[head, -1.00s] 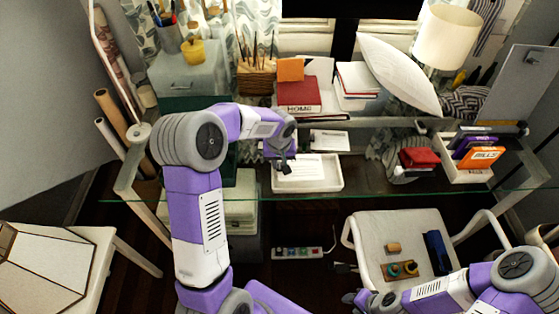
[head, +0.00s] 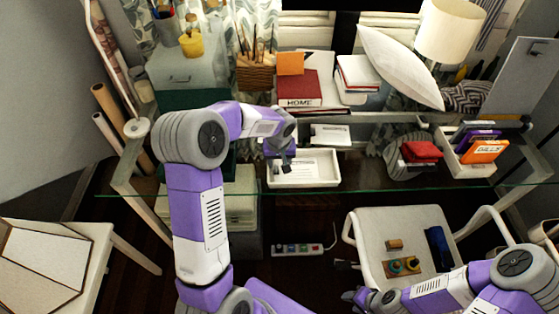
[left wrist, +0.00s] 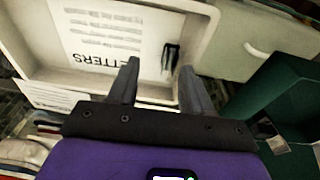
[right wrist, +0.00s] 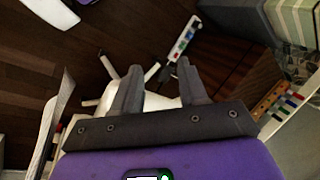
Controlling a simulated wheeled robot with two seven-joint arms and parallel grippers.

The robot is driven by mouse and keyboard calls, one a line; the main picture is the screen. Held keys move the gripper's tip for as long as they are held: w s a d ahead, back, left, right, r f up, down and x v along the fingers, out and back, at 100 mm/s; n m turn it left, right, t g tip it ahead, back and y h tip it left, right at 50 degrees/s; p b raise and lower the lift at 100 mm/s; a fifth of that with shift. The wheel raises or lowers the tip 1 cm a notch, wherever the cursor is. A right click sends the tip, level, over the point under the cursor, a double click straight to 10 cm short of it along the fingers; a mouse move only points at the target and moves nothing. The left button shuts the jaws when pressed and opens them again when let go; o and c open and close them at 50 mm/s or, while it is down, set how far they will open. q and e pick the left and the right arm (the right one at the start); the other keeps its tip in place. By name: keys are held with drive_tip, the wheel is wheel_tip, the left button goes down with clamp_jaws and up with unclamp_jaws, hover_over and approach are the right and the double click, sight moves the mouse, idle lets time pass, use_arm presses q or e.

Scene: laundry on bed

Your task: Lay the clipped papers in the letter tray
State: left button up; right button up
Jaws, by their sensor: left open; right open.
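The white letter tray (head: 333,181) stands on the glass desk, left of centre. The papers (head: 308,170) lie flat inside it, and in the left wrist view they are a white printed sheet (left wrist: 95,35) with a black clip (left wrist: 171,57) at one edge. Large print reading "ETTERS" shows upside down beside the text. My left gripper (head: 285,167) is over the tray's left part. In the left wrist view its fingers (left wrist: 160,68) are apart and empty, with the clip just beyond them. My right gripper (right wrist: 155,68) is open and empty, low by the chair.
A small printed sheet (head: 330,134) lies behind the tray. A red book (head: 298,88) is behind that. A second white tray (head: 455,160) with boxes is at the right. A white chair (head: 400,222) stands in front.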

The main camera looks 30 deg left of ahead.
use_arm(q)
wheel_tip(320, 180, up, 8)
drive_tip(key=s+p, duration=0.1)
drive_tip(key=shift+d+f+p, duration=0.25)
drive_tip(key=shift+d+p, duration=0.05)
drive_tip(key=shift+p, duration=0.1)
idle(0.5)
